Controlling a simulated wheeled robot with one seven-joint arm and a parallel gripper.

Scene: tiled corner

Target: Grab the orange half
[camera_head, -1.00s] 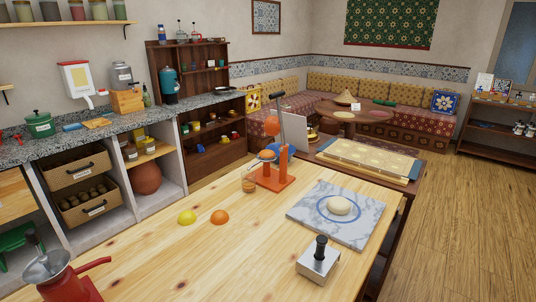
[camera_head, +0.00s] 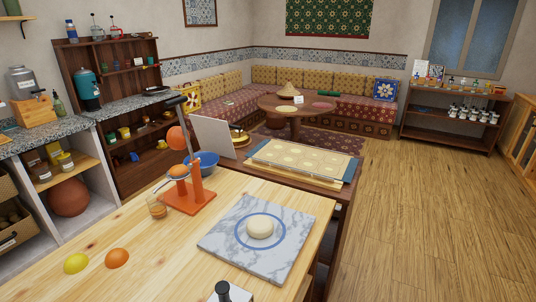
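A rounded orange fruit (camera_head: 117,258) lies on the pale wooden table at the lower left, beside a yellow lemon-like fruit (camera_head: 76,263). I cannot tell whether it is a half or whole. An orange lever press (camera_head: 188,198) stands farther back on the table. It has an orange rounded piece (camera_head: 178,171) at its cup and another (camera_head: 176,138) higher up by the lever; I cannot tell whether either is fruit. My gripper is not in view.
A small glass (camera_head: 157,207) stands left of the press, and a blue bowl (camera_head: 204,163) behind it. A marble slab (camera_head: 290,240) with a dough ball (camera_head: 260,228) lies to the right. A dark-knobbed metal object (camera_head: 224,291) is cut off at the bottom. Wooden floor (camera_head: 430,200) is open at right.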

